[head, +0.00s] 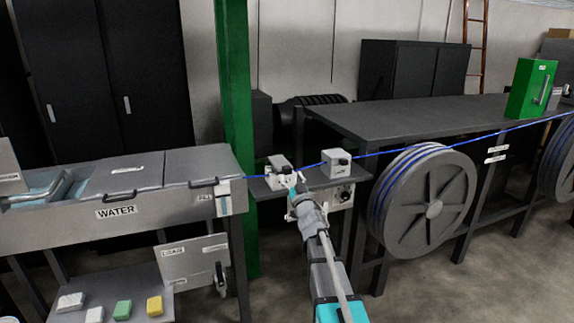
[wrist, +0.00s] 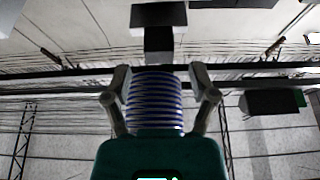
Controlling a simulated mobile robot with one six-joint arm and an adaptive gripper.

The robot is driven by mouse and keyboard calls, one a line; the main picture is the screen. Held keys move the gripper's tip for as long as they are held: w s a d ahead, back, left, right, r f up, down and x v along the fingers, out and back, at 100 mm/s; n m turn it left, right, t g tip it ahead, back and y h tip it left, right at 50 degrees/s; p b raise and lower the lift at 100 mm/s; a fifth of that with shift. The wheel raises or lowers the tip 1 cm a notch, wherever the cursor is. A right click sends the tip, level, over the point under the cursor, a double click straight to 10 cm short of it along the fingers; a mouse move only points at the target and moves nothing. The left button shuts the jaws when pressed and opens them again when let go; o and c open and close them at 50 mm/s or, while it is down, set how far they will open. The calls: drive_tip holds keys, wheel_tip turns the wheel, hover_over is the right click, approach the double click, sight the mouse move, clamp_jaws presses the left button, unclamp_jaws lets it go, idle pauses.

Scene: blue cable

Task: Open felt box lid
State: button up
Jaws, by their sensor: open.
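Two small light grey boxes with dark knobs or latches sit on a narrow grey shelf, the left box (head: 279,170) and the right box (head: 336,162). Their labels are too small to read, so I cannot tell which is the felt box. My gripper (head: 294,183) is at the left box, in front of its right side and partly covering it. I cannot tell whether it touches. In the wrist view my gripper (wrist: 160,78) has its two fingers spread apart. A blue-and-pale striped cylinder shows between them; I cannot tell its distance. No box lid is clearly seen there.
A blue cable (head: 450,137) runs past the boxes to the right. The water trough (head: 150,200) stands left, a green post (head: 236,130) behind. A large cable reel (head: 425,203) and dark table (head: 430,118) stand right, with a green box (head: 530,88) on top.

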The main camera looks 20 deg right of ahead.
sight(288, 171)
drive_tip(key=shift+p+x, duration=0.65)
drive_tip(key=shift+x, duration=1.7)
drive_tip(key=shift+s, duration=0.1)
clamp_jaws()
